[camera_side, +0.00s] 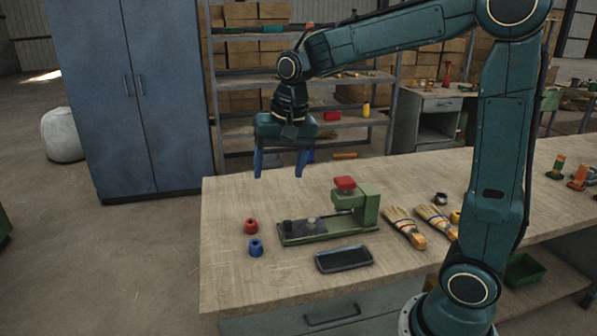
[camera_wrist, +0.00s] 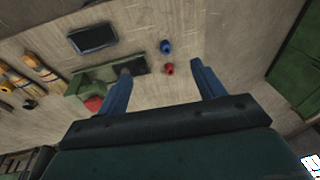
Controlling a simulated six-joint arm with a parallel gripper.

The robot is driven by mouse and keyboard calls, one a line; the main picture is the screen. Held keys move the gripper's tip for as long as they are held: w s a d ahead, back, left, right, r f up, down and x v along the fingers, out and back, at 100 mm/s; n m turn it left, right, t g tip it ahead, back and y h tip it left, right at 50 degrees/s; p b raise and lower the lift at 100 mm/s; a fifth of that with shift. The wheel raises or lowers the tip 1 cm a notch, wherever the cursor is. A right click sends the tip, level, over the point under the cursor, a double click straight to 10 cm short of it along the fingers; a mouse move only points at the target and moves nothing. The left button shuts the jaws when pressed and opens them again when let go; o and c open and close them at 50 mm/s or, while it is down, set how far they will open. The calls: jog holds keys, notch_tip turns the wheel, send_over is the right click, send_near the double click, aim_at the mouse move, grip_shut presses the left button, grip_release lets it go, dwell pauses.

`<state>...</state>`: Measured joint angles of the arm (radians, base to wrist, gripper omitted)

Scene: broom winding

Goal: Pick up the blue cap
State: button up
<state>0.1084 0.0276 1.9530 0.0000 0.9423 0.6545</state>
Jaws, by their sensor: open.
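The blue cap (camera_side: 256,248) stands on the wooden bench, in front of the red cap (camera_side: 251,226) and left of the green winding fixture (camera_side: 320,230). In the wrist view the blue cap (camera_wrist: 166,47) lies between the lines of my fingers, beyond the red cap (camera_wrist: 169,68). My gripper (camera_side: 285,170) is open and empty. It hangs above the back edge of the bench, well apart from both caps. Its two blue fingers also show in the wrist view (camera_wrist: 158,82).
A dark tray (camera_side: 343,259) lies in front of the fixture. Two brushes (camera_side: 406,227) lie to its right. The fixture has a raised red knob (camera_side: 345,183). The bench (camera_side: 225,285) is clear left of the caps. A blue cabinet (camera_side: 130,90) and shelves stand behind.

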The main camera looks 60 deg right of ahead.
jog(key=w+d+f+m+g, duration=0.1)
jog(key=w+d+f+m, duration=0.25)
jog(key=w+f, duration=0.4)
jog(key=m+g, duration=0.2)
jog(key=m, duration=0.2)
send_over(255, 243)
notch_tip(255, 243, down, 8)
jog(key=r, duration=0.1)
jog(key=shift+s+f+n, duration=0.1)
jog(key=shift+f+n, duration=0.15)
jog(key=shift+f, duration=0.1)
jog(key=shift+f, duration=4.2)
jog(key=shift+f, duration=2.55)
jog(key=c, duration=1)
